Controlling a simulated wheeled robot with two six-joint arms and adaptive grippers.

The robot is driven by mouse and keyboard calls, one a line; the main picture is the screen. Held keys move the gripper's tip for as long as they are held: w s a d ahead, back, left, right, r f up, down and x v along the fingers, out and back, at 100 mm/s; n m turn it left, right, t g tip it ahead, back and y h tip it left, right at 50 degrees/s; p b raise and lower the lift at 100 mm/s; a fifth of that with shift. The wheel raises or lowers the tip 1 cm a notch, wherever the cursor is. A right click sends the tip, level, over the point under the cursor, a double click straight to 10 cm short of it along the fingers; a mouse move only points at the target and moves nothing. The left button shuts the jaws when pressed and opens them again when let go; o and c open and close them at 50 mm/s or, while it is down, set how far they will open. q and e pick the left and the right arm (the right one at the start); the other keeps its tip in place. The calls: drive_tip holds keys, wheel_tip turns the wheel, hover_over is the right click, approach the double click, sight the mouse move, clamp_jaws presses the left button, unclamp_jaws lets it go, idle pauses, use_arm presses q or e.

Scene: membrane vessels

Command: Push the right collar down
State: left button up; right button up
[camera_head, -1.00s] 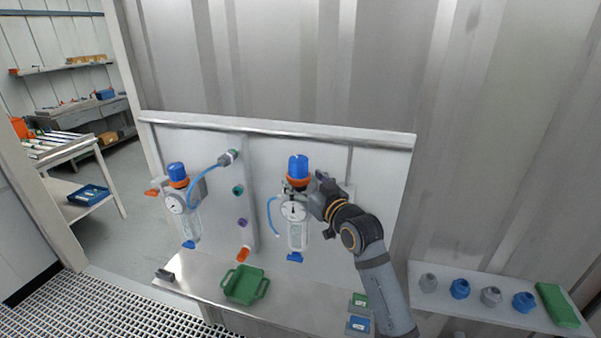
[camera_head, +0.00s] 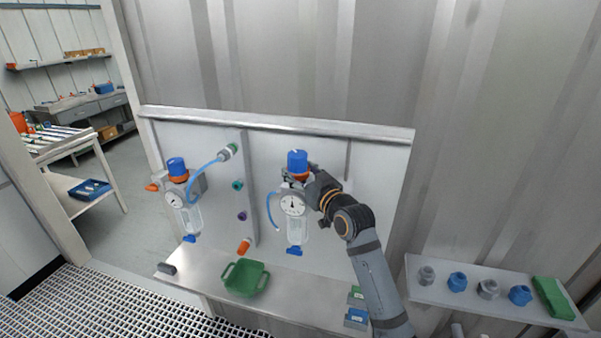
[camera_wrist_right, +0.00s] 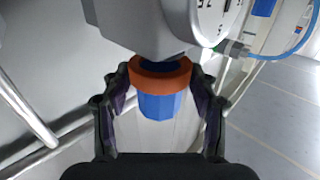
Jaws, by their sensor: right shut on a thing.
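The right regulator stands upright on the panel, with a blue knob (camera_head: 297,160) above an orange collar (camera_head: 299,175). Below them are a white dial gauge (camera_head: 292,205) and a clear bowl (camera_head: 297,231). My right gripper (camera_head: 307,176) reaches in from the right at the collar's height and partly covers it. In the right wrist view, which shows the regulator upside down, my right gripper (camera_wrist_right: 160,98) has its fingers on both sides of the orange collar (camera_wrist_right: 160,74) and is shut on it. The blue knob (camera_wrist_right: 160,105) shows between the fingers. My left gripper is out of view.
A left regulator (camera_head: 178,192) with its own blue knob hangs on the same panel, with a blue hose (camera_head: 205,167) beside it. A green tray (camera_head: 245,279) sits on the bench below. A shelf at right holds several fittings and a green block (camera_head: 553,297).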

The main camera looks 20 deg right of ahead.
drive_tip(key=shift+c, duration=0.5)
drive_tip(key=shift+f+b, duration=0.5)
drive_tip(key=shift+f, duration=0.35)
drive_tip(key=shift+r, duration=0.1)
drive_tip(key=o, duration=1.7)
drive_tip(key=shift+s, duration=0.1)
drive_tip(key=s+d, duration=0.2)
drive_tip(key=s, duration=0.9)
drive_tip(key=shift+s, duration=0.25)
drive_tip(key=shift+s+d, duration=0.1)
